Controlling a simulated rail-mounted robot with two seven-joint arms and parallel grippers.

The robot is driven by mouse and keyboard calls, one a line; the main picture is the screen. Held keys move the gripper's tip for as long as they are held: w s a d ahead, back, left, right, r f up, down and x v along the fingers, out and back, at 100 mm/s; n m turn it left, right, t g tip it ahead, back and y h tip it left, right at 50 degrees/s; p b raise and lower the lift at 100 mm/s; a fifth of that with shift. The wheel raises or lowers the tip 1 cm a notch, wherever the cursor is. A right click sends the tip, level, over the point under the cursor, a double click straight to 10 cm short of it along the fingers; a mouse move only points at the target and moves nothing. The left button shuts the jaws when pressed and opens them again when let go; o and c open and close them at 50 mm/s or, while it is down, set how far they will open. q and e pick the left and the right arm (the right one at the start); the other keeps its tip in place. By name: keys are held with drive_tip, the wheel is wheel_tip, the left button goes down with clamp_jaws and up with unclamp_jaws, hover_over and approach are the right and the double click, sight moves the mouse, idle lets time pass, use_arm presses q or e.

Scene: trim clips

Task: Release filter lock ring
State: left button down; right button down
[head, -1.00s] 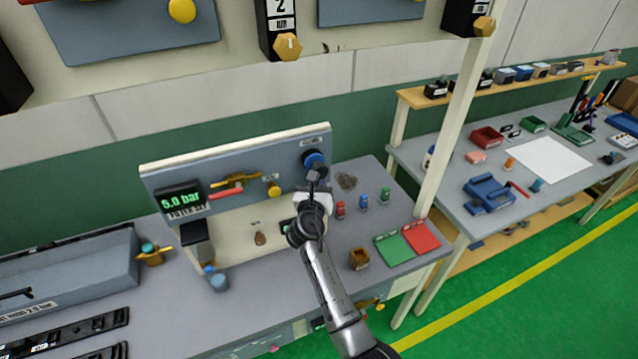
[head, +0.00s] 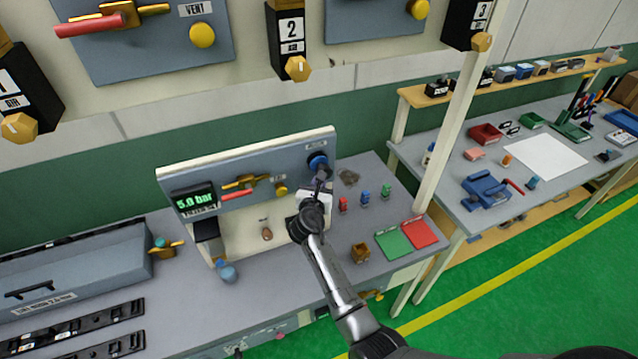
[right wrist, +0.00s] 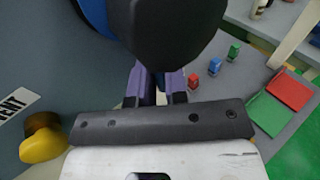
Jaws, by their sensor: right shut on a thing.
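A blue ring (head: 317,162) sits at the right end of the upright grey panel (head: 212,178), with a dark grey part in front of it. My right gripper (head: 321,186) is just below the ring, shut on the dark part (right wrist: 165,35). In the right wrist view the dark part is large and rounded and hides most of the blue ring (right wrist: 95,14). The purple-sided fingers of my right gripper (right wrist: 156,85) reach its underside; the exact contact is hidden. My left gripper is not in view.
The panel also carries a yellow knob (head: 281,190), a red-handled valve (head: 240,189) and a 5.0 bar display (head: 194,200). Red, blue and green small parts (head: 365,196), a brown box (head: 361,252) and green and red mats (head: 394,243) lie to the right. A cream post (head: 450,130) stands beyond.

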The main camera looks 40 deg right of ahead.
drive_tip(key=c, duration=1.4)
unclamp_jaws()
drive_tip(key=shift+s+a, duration=0.1)
drive_tip(key=shift+a, duration=0.05)
drive_tip(key=p+v, duration=0.7)
drive_tip(key=v, duration=0.6)
drive_tip(key=shift+s+a, duration=0.15)
drive_tip(key=shift+a, duration=0.05)
